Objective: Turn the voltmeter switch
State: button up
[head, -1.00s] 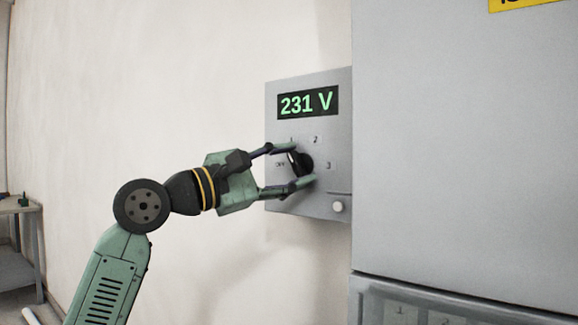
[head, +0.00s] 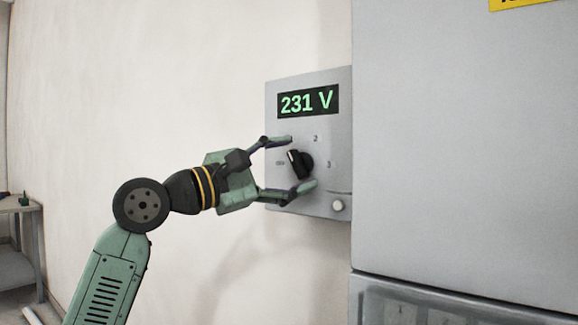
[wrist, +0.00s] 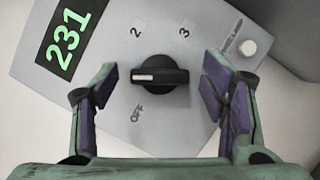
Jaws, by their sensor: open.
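The voltmeter switch is a black rotary knob (head: 300,163) on a grey wall panel (head: 320,178). In the wrist view the knob (wrist: 160,76) has a white mark at its left end, pointing between the OFF and 2 labels. The 1 label is not visible there; my left finger covers that area. My gripper (head: 297,163) is open around the knob, one finger above and one below in the head view. In the wrist view my gripper (wrist: 158,82) shows clear gaps on both sides of the knob. The green display (head: 308,102) reads 231 V.
A small white round button (head: 338,206) sits at the panel's lower right, near my lower finger. A large grey cabinet (head: 460,150) stands close on the right. A bench (head: 18,240) is at the far left. The wall left of the panel is bare.

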jog(key=v, duration=1.2)
